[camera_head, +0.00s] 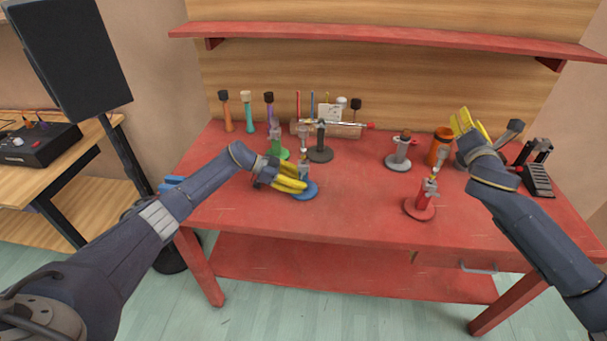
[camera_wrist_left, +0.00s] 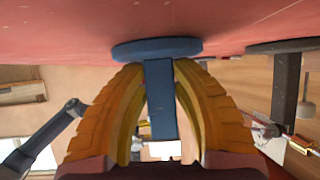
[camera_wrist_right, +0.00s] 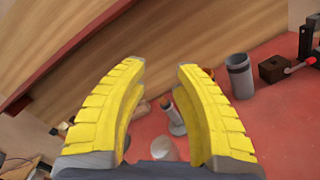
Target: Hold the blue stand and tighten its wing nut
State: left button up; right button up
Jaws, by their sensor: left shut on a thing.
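The blue stand (camera_head: 309,191) has a round base on the red table, and its square post rises from it. My left gripper (camera_head: 303,184) is shut on the post, with one yellow finger on each side. In the left wrist view the blue post (camera_wrist_left: 160,100) shows between the fingers, below its round base (camera_wrist_left: 155,48). A grey metal piece (camera_head: 303,140) tops the stand; its wing nut is too small to make out. My right gripper (camera_head: 470,122) is open and empty, raised above the table's right side. Its spread fingers (camera_wrist_right: 160,85) show in the right wrist view.
A red stand (camera_head: 420,207) is at the front right, and a grey stand (camera_head: 398,160) and orange cup (camera_head: 439,147) are behind it. A green stand (camera_head: 278,150) and dark stand (camera_head: 320,152) are close behind the blue one. The red shelf (camera_head: 390,37) overhangs the back.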

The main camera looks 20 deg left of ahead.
jog(key=a+r, duration=0.1)
jog(key=a, duration=0.2)
jog(key=n+g+y, duration=0.4)
jog(key=n+g, duration=0.2)
send_near(304, 175)
jog(key=x, duration=1.1)
jog(key=shift+w, duration=0.1)
jog(key=shift+c, duration=0.2)
grip_shut()
